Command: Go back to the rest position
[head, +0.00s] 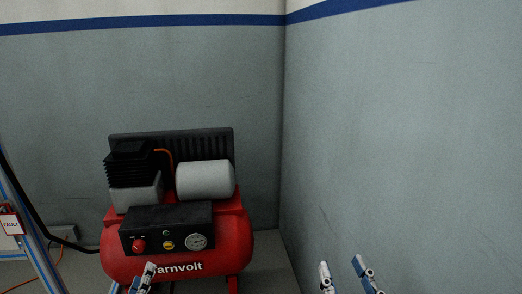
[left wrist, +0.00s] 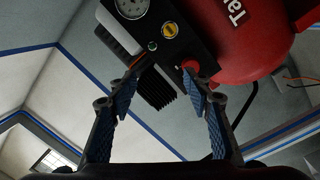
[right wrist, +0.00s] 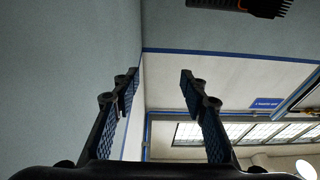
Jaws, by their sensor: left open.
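My left gripper (head: 145,277) is low in the head view, in front of the red compressor's (head: 238,240) tank. In the left wrist view the left gripper (left wrist: 163,82) has its blue-padded fingers apart with nothing between them. The compressor's control panel (left wrist: 160,18) appears beyond the fingertips, with a red knob (left wrist: 188,66) close to one tip in the picture. I cannot tell whether they touch. My right gripper (head: 344,270) is at the bottom of the head view, right of the compressor. In the right wrist view the right gripper (right wrist: 160,80) is open and empty.
A grey wall (head: 410,150) stands on the right, close to my right gripper in the picture. A blue frame post (head: 38,255), a FAULT sign (head: 10,224) and a black hose (head: 30,207) are at the left. Bare floor (head: 268,262) shows right of the compressor.

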